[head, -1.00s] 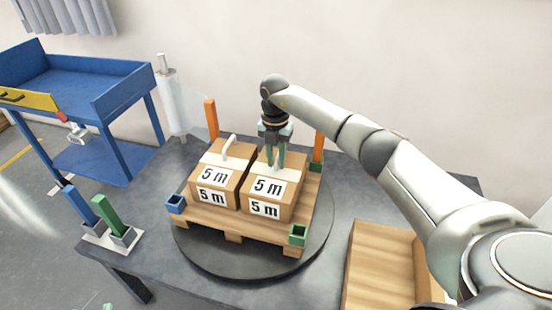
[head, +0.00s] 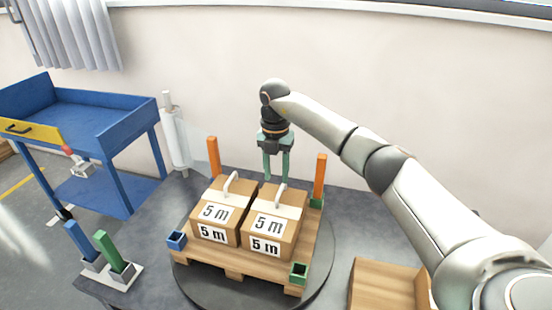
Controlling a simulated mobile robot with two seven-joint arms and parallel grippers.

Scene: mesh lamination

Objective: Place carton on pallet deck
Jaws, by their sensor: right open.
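Two brown cartons labelled "5 m" stand side by side on the wooden pallet (head: 212,262): a left carton (head: 222,212) and a right carton (head: 273,222). Each has a white handle on top. The pallet sits on a dark round turntable (head: 322,268). My right gripper (head: 275,178) is open and empty, fingers pointing down, just above and behind the right carton's handle, apart from it. My left gripper is not in view.
Orange posts (head: 214,157) (head: 320,178) stand at the pallet's back corners, with blue (head: 176,239) and green (head: 299,272) sockets in front. Blue and green posts stand in a holder (head: 110,275) at left. A wooden box (head: 385,285) is at right, a blue cart (head: 100,110) at left.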

